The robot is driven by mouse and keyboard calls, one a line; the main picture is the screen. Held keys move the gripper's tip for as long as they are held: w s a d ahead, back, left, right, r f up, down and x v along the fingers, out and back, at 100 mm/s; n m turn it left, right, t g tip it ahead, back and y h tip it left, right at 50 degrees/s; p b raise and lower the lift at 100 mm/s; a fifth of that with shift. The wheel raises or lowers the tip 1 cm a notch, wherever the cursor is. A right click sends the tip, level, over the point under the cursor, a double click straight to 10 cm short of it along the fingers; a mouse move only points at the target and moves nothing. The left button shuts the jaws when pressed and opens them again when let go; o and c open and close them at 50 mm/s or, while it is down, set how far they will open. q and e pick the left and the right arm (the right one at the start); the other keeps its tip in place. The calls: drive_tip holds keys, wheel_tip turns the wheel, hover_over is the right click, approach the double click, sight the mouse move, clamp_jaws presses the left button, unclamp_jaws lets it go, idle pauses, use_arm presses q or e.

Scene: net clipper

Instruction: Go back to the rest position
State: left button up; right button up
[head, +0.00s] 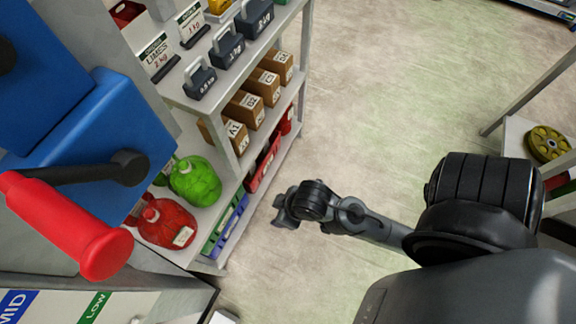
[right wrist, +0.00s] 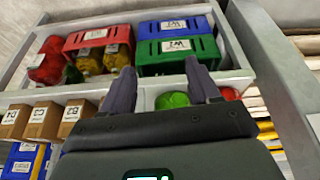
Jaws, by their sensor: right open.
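My right gripper (head: 284,210) is at the end of my right arm, which reaches in from the right in the head view. It hangs over open floor, to the right of the shelf unit (head: 222,120). In the right wrist view, the two dark fingers of my right gripper (right wrist: 161,88) stand apart with nothing between them. The shelf with its crates shows beyond the fingertips, and no contact is seen. My left gripper and left arm are not in view.
A blue machine (head: 105,140) with a red handle (head: 72,228) fills the left. The shelves hold weights, cardboard boxes (head: 243,106), a green jug (head: 195,181), a red jug (head: 166,222) and crates. Another stand with a yellow disc (head: 547,143) is at right. Floor (head: 390,90) between is clear.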

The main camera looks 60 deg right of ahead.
drive_tip(key=shift+s+d+g, duration=0.3)
drive_tip(key=shift+s+d, duration=0.05)
drive_tip(key=shift+s, duration=0.4)
drive_tip(key=shift+r, duration=0.15)
wheel_tip(320, 180, up, 56)
drive_tip(key=p, duration=5.6)
